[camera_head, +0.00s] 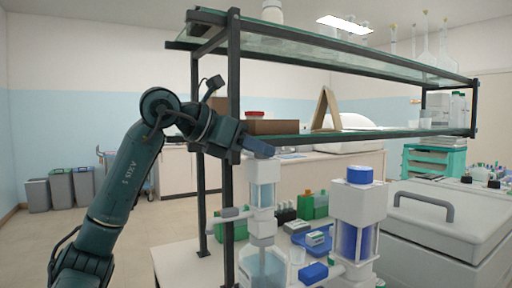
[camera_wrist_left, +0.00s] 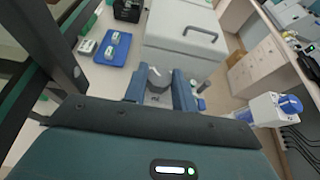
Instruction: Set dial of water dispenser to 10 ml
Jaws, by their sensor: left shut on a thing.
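The water dispenser is a clear bottle (camera_head: 262,268) with a white collar and a clear upper cylinder (camera_head: 263,195) in the head view. My left gripper (camera_head: 256,147) is at the top of this dispenser, its fingers against the white top part. In the left wrist view the two blue-grey fingers (camera_wrist_left: 158,88) are closed around a grey-white rounded part (camera_wrist_left: 157,77), likely the dispenser's top. The dial's marks cannot be read. My right gripper is in neither view.
A second dispenser with a blue cap (camera_head: 359,174) and blue liquid stands to the right. A shelf frame with a dark post (camera_head: 233,90) rises close to my left gripper. A blue tray (camera_wrist_left: 113,48) and a large grey-lidded box (camera_head: 450,215) are nearby.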

